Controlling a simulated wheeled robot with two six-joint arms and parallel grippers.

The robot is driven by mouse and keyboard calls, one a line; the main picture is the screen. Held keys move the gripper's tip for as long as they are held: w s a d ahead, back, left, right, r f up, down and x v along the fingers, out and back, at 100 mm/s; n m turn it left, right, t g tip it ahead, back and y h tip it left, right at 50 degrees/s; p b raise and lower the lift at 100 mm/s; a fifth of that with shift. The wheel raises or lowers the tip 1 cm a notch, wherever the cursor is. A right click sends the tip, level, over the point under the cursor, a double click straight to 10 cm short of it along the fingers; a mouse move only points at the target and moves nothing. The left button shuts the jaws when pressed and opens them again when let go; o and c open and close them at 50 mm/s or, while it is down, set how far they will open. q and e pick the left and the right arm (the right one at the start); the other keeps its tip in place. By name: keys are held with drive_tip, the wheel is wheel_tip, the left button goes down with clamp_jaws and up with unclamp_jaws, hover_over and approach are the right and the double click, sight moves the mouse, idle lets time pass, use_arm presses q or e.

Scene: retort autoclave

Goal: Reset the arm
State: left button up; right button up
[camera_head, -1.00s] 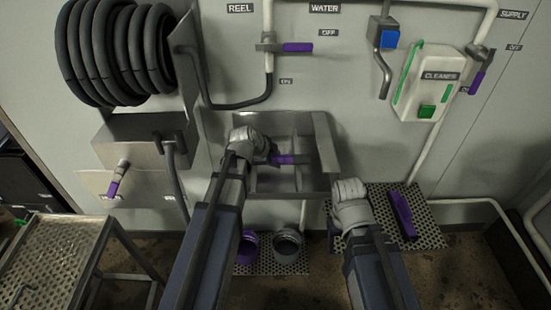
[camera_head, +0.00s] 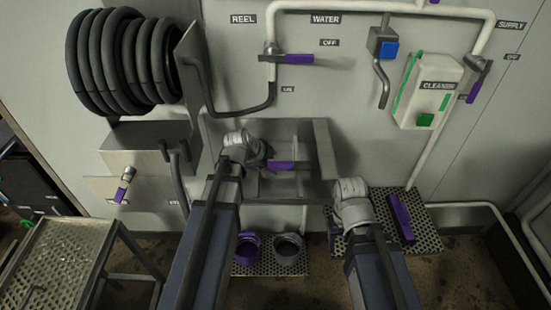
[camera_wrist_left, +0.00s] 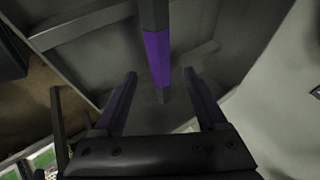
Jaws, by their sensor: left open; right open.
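My left arm reaches up from the lower left in the head view. Its wrist covers most of the left gripper (camera_wrist_left: 162,100), which shows open in the left wrist view. A purple-and-dark handle (camera_wrist_left: 158,55) hangs between and beyond its two fingers there, with gaps on both sides. In the head view a purple handle (camera_head: 281,165) shows just right of my left wrist, in front of the metal tray (camera_head: 322,150) on the wall. My right arm reaches to the perforated shelf at the right. The right gripper's fingers are hidden behind its grey wrist in the head view.
A purple block (camera_head: 402,217) lies on the perforated shelf (camera_head: 428,238) beside my right wrist. A purple cup (camera_head: 246,250) and a grey cup (camera_head: 288,250) stand on a lower perforated plate. A hose reel (camera_head: 120,62) hangs upper left, and a mesh cart (camera_head: 50,262) stands lower left.

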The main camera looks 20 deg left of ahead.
use_arm(q)
drive_tip(key=p+v, duration=0.1)
drive_tip(key=v, duration=0.2)
use_arm(e)
wheel_tip(320, 180, up, 2)
drive_tip(key=shift+r, duration=0.2)
use_arm(q)
drive_tip(key=s+d+f+n+g+y, duration=0.2)
drive_tip(key=s+d+n, duration=0.4)
drive_tip(key=s, duration=0.4)
drive_tip(key=s+d+f+n+g+y, duration=0.2)
drive_tip(key=s+d+n+g, duration=0.3)
drive_tip(key=s+d, duration=0.4)
drive_tip(key=shift+s+n, duration=0.45)
drive_tip(key=shift+n, duration=0.15)
drive_tip(key=shift+f, duration=0.1)
drive_tip(key=shift+c, duration=0.2)
use_arm(e)
drive_tip(key=shift+c, duration=0.2)
